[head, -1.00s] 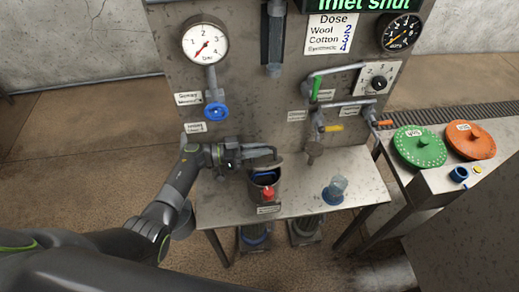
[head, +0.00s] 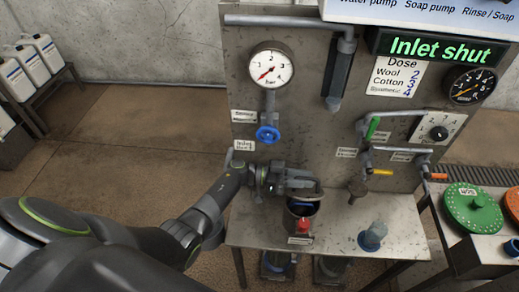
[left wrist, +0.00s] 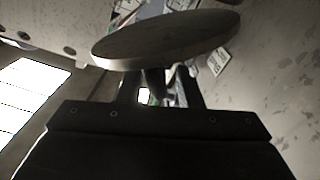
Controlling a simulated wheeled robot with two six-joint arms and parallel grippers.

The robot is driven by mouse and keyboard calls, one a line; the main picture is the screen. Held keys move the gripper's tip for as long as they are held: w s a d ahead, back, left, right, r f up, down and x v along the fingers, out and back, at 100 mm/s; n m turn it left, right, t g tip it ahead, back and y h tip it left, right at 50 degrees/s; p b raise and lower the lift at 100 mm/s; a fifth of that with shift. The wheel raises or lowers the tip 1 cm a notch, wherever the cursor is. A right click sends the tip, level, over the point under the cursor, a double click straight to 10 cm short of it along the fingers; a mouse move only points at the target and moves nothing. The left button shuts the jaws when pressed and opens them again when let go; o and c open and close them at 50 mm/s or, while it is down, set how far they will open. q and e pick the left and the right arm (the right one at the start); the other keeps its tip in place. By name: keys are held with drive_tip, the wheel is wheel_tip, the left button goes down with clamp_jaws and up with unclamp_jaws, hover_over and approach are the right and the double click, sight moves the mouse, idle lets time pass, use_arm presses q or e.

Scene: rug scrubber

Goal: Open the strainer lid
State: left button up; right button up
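The strainer (head: 302,224) is a dark cup with a red knob on its front, standing on the metal bench. Its mouth shows dark, with some blue inside. A grey rounded lid (head: 308,190) appears raised and tilted above the mouth. My left gripper (head: 298,184) is at the lid, just above and behind the cup. In the left wrist view the pale round lid (left wrist: 167,40) spans the top, beyond my left gripper's fingers (left wrist: 160,92). The fingers stand apart with visible gaps; contact with the lid is unclear. My right gripper is out of view.
A panel behind holds a pressure gauge (head: 271,65), a blue valve wheel (head: 268,134) and levered pipes. A blue-based cup (head: 372,237) stands right of the strainer. A green disc (head: 472,208) lies on the right-hand bench. Bare bench lies between strainer and blue-based cup.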

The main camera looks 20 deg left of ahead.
sight(301, 198)
use_arm(q)
drive_tip(key=shift+s+f, duration=0.1)
drive_tip(key=shift+f, duration=0.05)
drive_tip(key=shift+s+f+b, duration=0.25)
drive_tip(key=shift+b, duration=0.25)
drive_tip(key=s+f+m+b, duration=0.1)
drive_tip(key=m+b, duration=0.1)
drive_tip(key=b, duration=0.1)
drive_tip(key=s+f+m+b, duration=0.1)
drive_tip(key=m+b, duration=0.1)
drive_tip(key=b, duration=0.2)
drive_tip(key=s+d+f+m+b, duration=0.1)
drive_tip(key=b, duration=0.3)
drive_tip(key=shift+s+d+f+m, duration=0.1)
drive_tip(key=shift+f+m, duration=0.1)
drive_tip(key=shift+m, duration=0.2)
drive_tip(key=b+v, duration=0.3)
drive_tip(key=v, duration=1.4)
drive_tip(key=w+a+r+n+t+y+p, duration=0.1)
drive_tip(key=w+a+r+n+t+y, duration=0.3)
drive_tip(key=n+t+y, duration=0.7)
drive_tip(key=s+a+f+n+g+y, duration=0.1)
drive_tip(key=s+a+f+n+y, duration=0.3)
drive_tip(key=a+f+n+y, duration=0.2)
drive_tip(key=shift+s+a+f+y+p, duration=0.15)
drive_tip(key=shift+a+f+y+p, duration=0.15)
drive_tip(key=shift+a+f+y, duration=1.1)
